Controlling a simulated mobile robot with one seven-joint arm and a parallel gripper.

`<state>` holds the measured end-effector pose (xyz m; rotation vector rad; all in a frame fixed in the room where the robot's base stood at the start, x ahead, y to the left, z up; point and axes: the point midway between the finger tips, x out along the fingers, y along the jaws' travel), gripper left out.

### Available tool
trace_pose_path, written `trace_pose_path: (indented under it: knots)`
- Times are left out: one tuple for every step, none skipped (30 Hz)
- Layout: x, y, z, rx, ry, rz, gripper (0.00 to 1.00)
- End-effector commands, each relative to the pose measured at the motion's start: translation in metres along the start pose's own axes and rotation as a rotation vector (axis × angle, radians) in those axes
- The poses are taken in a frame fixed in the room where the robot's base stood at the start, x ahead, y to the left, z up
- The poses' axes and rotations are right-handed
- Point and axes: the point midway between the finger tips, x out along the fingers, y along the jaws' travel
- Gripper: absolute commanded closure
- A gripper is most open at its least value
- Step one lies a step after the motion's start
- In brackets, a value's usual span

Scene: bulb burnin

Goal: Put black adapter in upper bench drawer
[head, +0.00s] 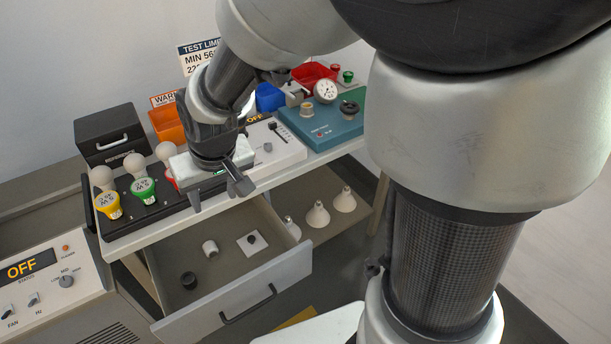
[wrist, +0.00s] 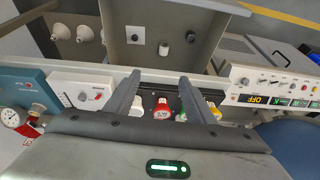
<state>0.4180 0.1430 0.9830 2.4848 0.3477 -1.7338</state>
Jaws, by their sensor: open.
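A small black cylindrical piece that looks like the black adapter (head: 189,280) lies in the open bench drawer (head: 213,322), at its left side in the head view. It also shows in the wrist view (wrist: 190,36), upper right of centre. A white cylinder (head: 210,248) and a white square plate with a black knob (head: 252,241) lie in the same drawer. My gripper (head: 218,192) is open and empty, above the bench's front edge beside the bulb rack. Its two fingers show apart in the wrist view (wrist: 159,82), with the drawer beyond their tips.
The black bulb rack (head: 128,216) holds several bulbs with coloured collars close to my gripper. A teal tester (head: 325,122) stands at the right of the bench. White bulbs (head: 318,214) sit on a shelf right of the drawer. A control panel (head: 40,285) is at left.

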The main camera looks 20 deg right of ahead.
Motion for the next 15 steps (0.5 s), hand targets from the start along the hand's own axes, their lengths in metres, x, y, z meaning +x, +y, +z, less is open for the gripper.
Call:
trace_pose_path:
  knots:
    - [-0.033, 0.019, 0.004, 0.031, 0.031, 0.009, 0.51]
    - [-0.05, 0.028, 0.009, 0.045, 0.041, 0.016, 0.51]
    - [-0.07, 0.039, 0.017, 0.062, 0.055, 0.026, 0.51]
    - [-0.085, 0.047, 0.024, 0.075, 0.064, 0.035, 0.51]
    - [-0.099, 0.054, 0.031, 0.089, 0.075, 0.044, 0.51]
    - [-0.116, 0.064, 0.043, 0.106, 0.085, 0.057, 0.51]
    - [-0.128, 0.07, 0.051, 0.118, 0.095, 0.067, 0.51]
    - [-0.138, 0.075, 0.06, 0.129, 0.102, 0.077, 0.51]
    - [-0.15, 0.081, 0.071, 0.143, 0.111, 0.09, 0.51]
    - [-0.158, 0.084, 0.079, 0.152, 0.117, 0.1, 0.51]
    - [-0.164, 0.087, 0.086, 0.161, 0.121, 0.11, 0.51]
    - [-0.172, 0.09, 0.095, 0.171, 0.127, 0.121, 0.51]
    - [-0.176, 0.092, 0.101, 0.177, 0.131, 0.128, 0.51]
    - [-0.179, 0.094, 0.106, 0.183, 0.133, 0.134, 0.51]
    - [-0.183, 0.096, 0.111, 0.189, 0.136, 0.14, 0.51]
